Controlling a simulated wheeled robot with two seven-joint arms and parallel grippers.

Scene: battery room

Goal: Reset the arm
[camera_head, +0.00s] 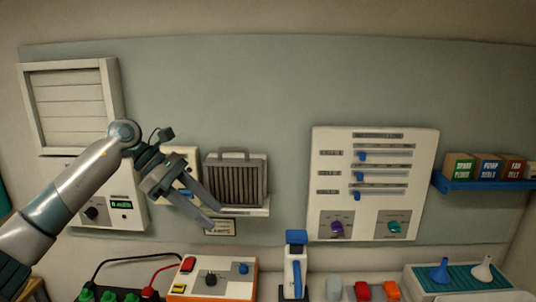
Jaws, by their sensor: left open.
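My left gripper (202,205) is at the end of my left arm, which comes in from the left side of the head view. Its two dark fingers are apart and point down and to the right, with nothing seen between them. It is in front of the wall panel, just left of a grey finned block (236,182) on a small shelf. The gripper hides part of a pale wall unit behind it. Whether it touches anything, I cannot tell. My right gripper is not in view.
A white panel (418,155) with sliders and knobs hangs at centre right. A blue shelf (470,187) holds small boxes. Below stand an orange-edged device (222,276), a blue-and-white handheld tool (296,262) and a tray with funnels (487,270).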

